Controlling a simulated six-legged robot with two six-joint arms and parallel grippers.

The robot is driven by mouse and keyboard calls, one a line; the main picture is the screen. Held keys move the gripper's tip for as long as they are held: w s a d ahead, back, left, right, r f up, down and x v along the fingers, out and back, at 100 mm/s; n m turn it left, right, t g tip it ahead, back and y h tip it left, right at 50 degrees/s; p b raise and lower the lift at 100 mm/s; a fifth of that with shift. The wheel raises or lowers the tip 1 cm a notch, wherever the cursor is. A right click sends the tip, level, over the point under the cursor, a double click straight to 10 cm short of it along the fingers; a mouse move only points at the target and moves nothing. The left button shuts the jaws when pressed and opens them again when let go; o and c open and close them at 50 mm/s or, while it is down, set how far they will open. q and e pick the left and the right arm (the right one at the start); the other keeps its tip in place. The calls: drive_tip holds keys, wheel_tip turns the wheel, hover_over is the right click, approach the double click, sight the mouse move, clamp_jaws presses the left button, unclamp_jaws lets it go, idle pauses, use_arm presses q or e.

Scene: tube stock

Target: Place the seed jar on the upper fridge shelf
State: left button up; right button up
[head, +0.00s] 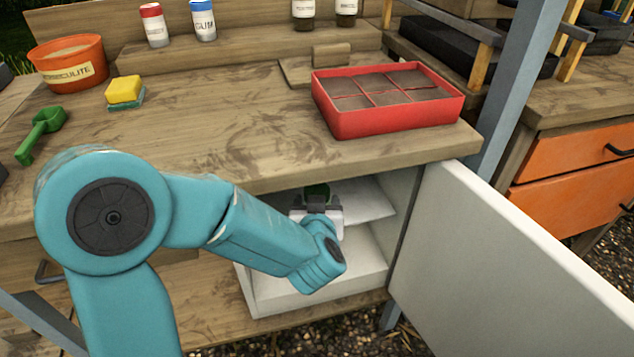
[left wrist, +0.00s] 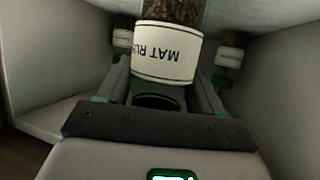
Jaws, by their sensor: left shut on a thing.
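The fridge under the bench stands open, and its upper shelf (head: 368,200) shows as a white ledge inside. My left gripper (head: 318,207) reaches into the upper part of the fridge and is shut on the seed jar. The jar's dark green lid (head: 317,189) shows just past the fingers in the head view. In the left wrist view the seed jar (left wrist: 168,50) has brown contents and a white label that appears upside down, between the fingers of my left gripper (left wrist: 160,92). Whether its base touches the shelf is hidden. My right gripper is not in view.
Two more labelled jars, one on the left (left wrist: 122,38) and one on the right (left wrist: 229,55), stand behind the held jar. The white fridge door (head: 500,260) is swung open to the right. A red seed tray (head: 350,122) sits on the bench above.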

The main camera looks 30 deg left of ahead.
use_arm(q)
drive_tip(key=shift+w+a, duration=0.7)
drive_tip(key=shift+w, duration=0.35)
drive_tip(key=x, duration=0.1)
drive_tip(key=b+x, duration=0.1)
drive_tip(key=x, duration=0.1)
drive_tip(key=b+x, duration=0.1)
drive_tip(key=shift+w+a+r, duration=0.2)
drive_tip(key=shift+w+a, duration=0.05)
drive_tip(key=shift+w, duration=0.05)
drive_tip(key=shift+f, duration=0.2)
drive_tip(key=shift+r, duration=0.1)
drive_tip(key=o, duration=1.3)
drive_tip(key=shift+f, duration=0.2)
